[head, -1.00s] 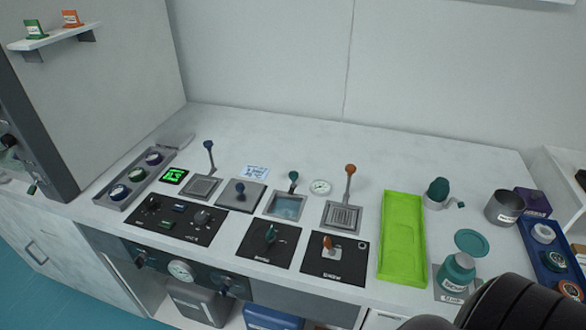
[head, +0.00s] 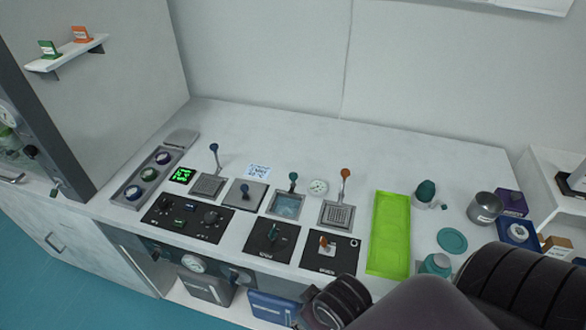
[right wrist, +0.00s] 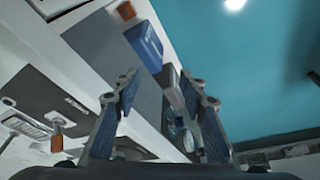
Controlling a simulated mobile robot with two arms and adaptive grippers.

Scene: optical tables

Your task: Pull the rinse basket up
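Three sunken wells with upright handles stand in a row on the worktop in the head view. The left well (head: 208,185) has a blue-knobbed handle (head: 214,148), the middle, water-filled well (head: 287,205) a teal-knobbed handle (head: 293,177), and the right well (head: 337,214) an orange-knobbed handle (head: 345,173). I cannot read which one is the rinse basket. My right gripper (right wrist: 160,82) is open and empty in the right wrist view, with its fingers apart and pointing past the bench front. My left gripper is not in view.
A closed square lid (head: 246,194) sits between the left and middle wells. Black control panels (head: 270,238) with knobs lie in front. A green tray (head: 389,234), a teal bottle (head: 436,264) and a metal cup (head: 484,208) stand to the right. The back worktop is clear.

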